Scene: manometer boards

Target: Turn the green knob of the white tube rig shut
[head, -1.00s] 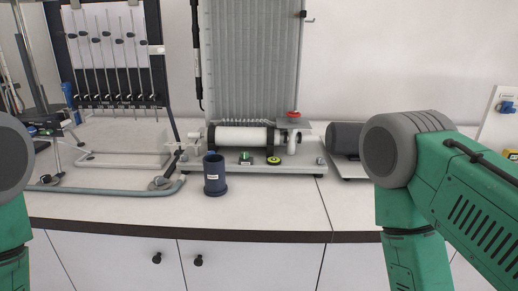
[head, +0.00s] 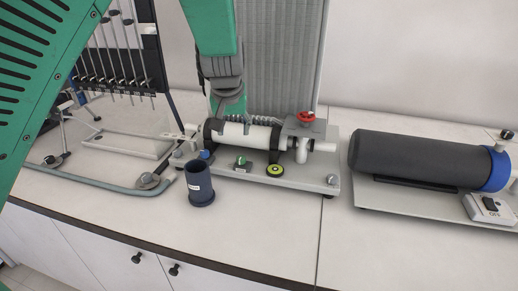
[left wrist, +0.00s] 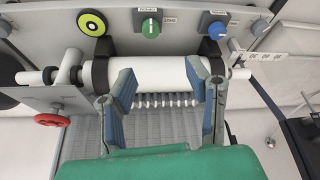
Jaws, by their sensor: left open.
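The white tube rig (head: 300,177) stands on the bench, its white tube (head: 251,136) lying level in black clamps. The green knob (head: 240,162) is on the rig's base in front of the tube. It shows in the left wrist view (left wrist: 151,28) with a pale pointer bar, beyond the fingertips. My left gripper (head: 230,118) hangs over the rig from above, open. In the left wrist view its two fingers (left wrist: 159,68) spread apart in front of the tube, with nothing seen between them but tube and rig. Whether they touch the tube is unclear. My right gripper is out of view.
A blue knob (left wrist: 214,28) and a yellow-green dial (left wrist: 92,22) flank the green knob. A red valve wheel (head: 306,117) sits at the rig's right. A dark cup (head: 200,183) stands in front. A dark motor (head: 420,161) lies on a base at right.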

